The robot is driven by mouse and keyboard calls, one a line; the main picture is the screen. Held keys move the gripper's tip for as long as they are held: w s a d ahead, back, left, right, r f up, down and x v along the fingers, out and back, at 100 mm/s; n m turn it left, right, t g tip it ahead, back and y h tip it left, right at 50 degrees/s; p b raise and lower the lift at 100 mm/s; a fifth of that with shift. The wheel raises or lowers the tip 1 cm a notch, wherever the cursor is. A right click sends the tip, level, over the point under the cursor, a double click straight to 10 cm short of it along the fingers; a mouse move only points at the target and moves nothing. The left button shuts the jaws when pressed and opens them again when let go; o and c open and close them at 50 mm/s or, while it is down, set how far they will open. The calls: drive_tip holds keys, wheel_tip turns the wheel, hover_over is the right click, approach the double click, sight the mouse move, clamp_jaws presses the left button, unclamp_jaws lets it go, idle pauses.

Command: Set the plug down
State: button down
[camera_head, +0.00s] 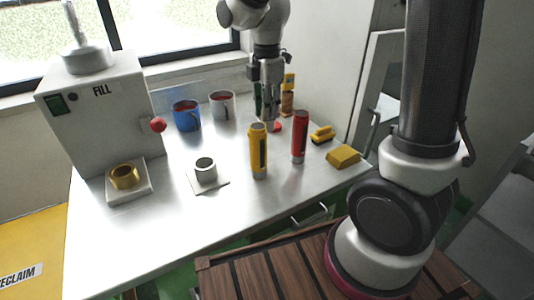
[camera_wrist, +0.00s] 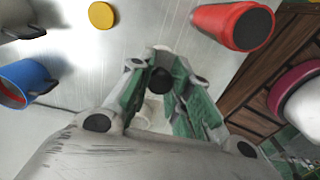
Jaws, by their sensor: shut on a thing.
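My gripper (camera_head: 269,117) is over the back middle of the table, pointing down. In the wrist view its green-padded fingers (camera_wrist: 160,92) are closed around a small piece with a dark round end (camera_wrist: 160,80), which I take for the plug. Most of the plug is hidden by the fingers, and I cannot tell whether its lower end touches the table. A pale round shape (camera_wrist: 152,114) shows between the fingers. A small red piece (camera_head: 276,127) shows right beside the fingertips in the head view.
A yellow cylinder (camera_head: 258,152) and a red cylinder (camera_head: 299,138) stand in front of my gripper. A blue mug (camera_head: 186,116) and a grey mug (camera_head: 222,105) stand to the left. Yellow pieces (camera_head: 343,157) lie right. The FILL machine (camera_head: 100,110) stands at far left.

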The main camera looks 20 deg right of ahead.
wheel_tip(320, 180, down, 10)
drive_tip(key=shift+r, duration=0.1)
idle(0.4)
drive_tip(key=c, duration=1.3)
unclamp_jaws()
wheel_tip(320, 180, up, 12)
drive_tip(key=shift+r, duration=0.1)
drive_tip(key=s+d+r+m+t, duration=0.1)
drive_tip(key=s+d+r+m, duration=0.1)
drive_tip(key=s+d+m, duration=0.3)
drive_tip(key=s+d+r+m+t, duration=0.2)
drive_tip(key=s+d+r+m, duration=0.1)
drive_tip(key=s+d+m, duration=0.2)
drive_tip(key=s+d+r+m+t, duration=0.1)
drive_tip(key=s+d+r+m, duration=0.2)
drive_tip(key=s+m, duration=0.6)
drive_tip(key=shift+s+d+m, duration=0.1)
drive_tip(key=shift+d+m, duration=0.5)
drive_tip(key=shift+d, duration=0.5)
